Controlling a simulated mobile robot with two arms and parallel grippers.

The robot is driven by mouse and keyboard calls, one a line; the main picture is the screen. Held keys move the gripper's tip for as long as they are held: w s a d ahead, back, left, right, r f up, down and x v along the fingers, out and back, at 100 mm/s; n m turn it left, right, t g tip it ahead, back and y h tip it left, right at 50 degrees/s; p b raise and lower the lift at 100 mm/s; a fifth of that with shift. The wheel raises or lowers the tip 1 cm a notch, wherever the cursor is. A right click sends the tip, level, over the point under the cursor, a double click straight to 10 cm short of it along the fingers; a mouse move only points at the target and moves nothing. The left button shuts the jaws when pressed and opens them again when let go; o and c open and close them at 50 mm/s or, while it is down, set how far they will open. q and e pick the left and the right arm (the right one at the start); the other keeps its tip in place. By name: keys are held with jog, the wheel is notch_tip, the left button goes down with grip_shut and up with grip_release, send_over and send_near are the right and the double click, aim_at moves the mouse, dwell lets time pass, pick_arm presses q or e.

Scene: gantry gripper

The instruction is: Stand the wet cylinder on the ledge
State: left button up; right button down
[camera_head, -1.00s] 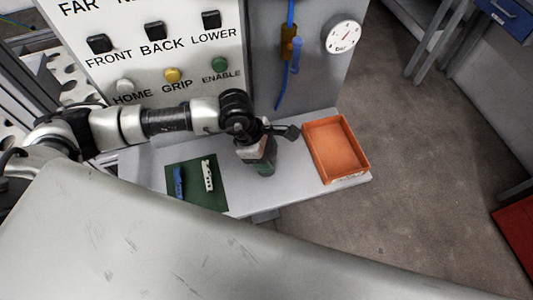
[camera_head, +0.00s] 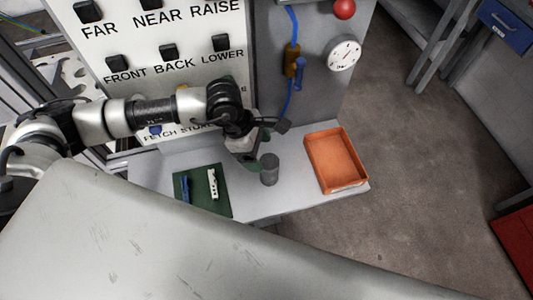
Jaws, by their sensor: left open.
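A dark grey cylinder (camera_head: 269,171) stands upright on the light grey ledge (camera_head: 290,196), between the green mat and the orange tray. My left gripper (camera_head: 253,160) is open, just behind and to the left of the cylinder's upper part. It looks clear of the cylinder, but the exact gap is hard to judge. One fingertip is partly hidden by the gripper body. My right gripper is out of view.
An orange tray (camera_head: 336,160) sits at the ledge's right end. A green mat (camera_head: 223,205) holds a blue piece (camera_head: 185,188) and a white piece (camera_head: 212,184). A panel with labelled buttons (camera_head: 168,52) and a gauge (camera_head: 344,52) rise behind.

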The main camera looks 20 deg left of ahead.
pick_arm(q)
jog(key=p+v, duration=0.1)
jog(key=v, duration=0.3)
jog(key=shift+a+r, duration=0.1)
jog(key=shift+r, duration=0.2)
dwell(0.3)
